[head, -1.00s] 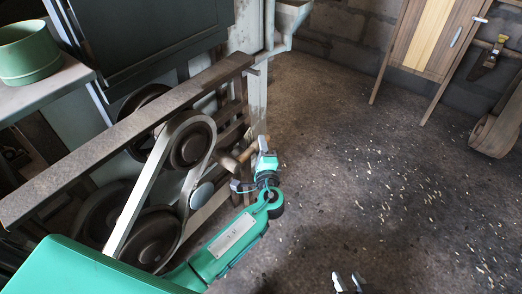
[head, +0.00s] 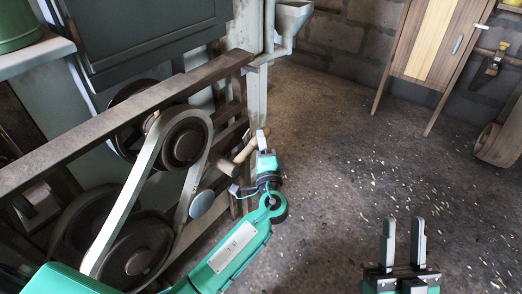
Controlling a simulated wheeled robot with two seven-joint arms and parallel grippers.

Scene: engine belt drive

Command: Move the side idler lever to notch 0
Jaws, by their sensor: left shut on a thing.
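The side idler lever (head: 245,151) shows as a wooden handle sticking out to the right of the belt drive's frame. My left gripper (head: 262,143) is shut on its outer end; the fingers partly hide the grip. The grey belt (head: 146,187) runs in a loop around an upper dark pulley (head: 184,144) and a lower dark pulley (head: 137,255). A small pale round idler (head: 201,203) sits at the belt's right side. I cannot make out the lever's notches. My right gripper (head: 403,241) is open and empty over the floor, well away from the lever.
A rusty rail (head: 120,118) runs across the front of the drive, above the lever. A grey funnel (head: 292,17) stands behind it. A wooden cabinet (head: 437,42) stands at the back right.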

